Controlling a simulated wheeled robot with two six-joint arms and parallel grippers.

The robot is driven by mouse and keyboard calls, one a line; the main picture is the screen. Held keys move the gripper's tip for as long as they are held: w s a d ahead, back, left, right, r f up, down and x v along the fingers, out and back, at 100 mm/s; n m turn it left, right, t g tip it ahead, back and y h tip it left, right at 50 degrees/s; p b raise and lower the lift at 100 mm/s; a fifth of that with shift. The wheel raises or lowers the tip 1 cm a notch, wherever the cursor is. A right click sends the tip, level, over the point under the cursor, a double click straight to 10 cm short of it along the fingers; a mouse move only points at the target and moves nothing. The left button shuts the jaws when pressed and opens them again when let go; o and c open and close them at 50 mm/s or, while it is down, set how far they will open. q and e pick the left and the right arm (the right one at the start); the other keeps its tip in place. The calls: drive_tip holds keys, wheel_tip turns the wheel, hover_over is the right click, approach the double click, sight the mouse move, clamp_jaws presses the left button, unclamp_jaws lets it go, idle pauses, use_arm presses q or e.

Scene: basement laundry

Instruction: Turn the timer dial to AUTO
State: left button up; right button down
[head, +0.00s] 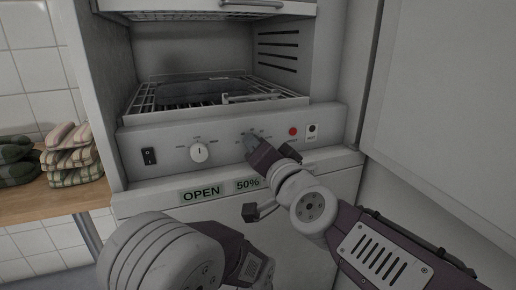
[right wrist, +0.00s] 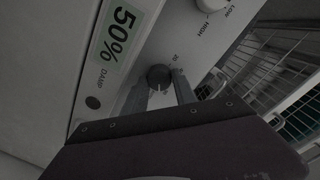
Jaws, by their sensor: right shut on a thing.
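The timer dial (right wrist: 158,77) is a small dark round knob with a pale pointer line on the grey control panel (head: 170,172). In the head view it is mostly hidden behind my right gripper (head: 249,139). In the right wrist view my right gripper (right wrist: 158,88) has one finger on each side of the dial and is shut on it. The printing around the dial is small, and AUTO cannot be read. My left arm is low in the head view, below the panel; its fingers cannot be made out.
OPEN (head: 202,193) and 50% (head: 247,184) labels lie below. A wire rack (head: 290,101) is above; folded towels (head: 75,170) sit left.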

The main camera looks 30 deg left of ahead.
drive_tip(key=shift+m, duration=1.8)
drive_tip(key=shift+b, duration=0.3)
drive_tip(key=c, duration=1)
unclamp_jaws()
drive_tip(key=shift+f, duration=0.1)
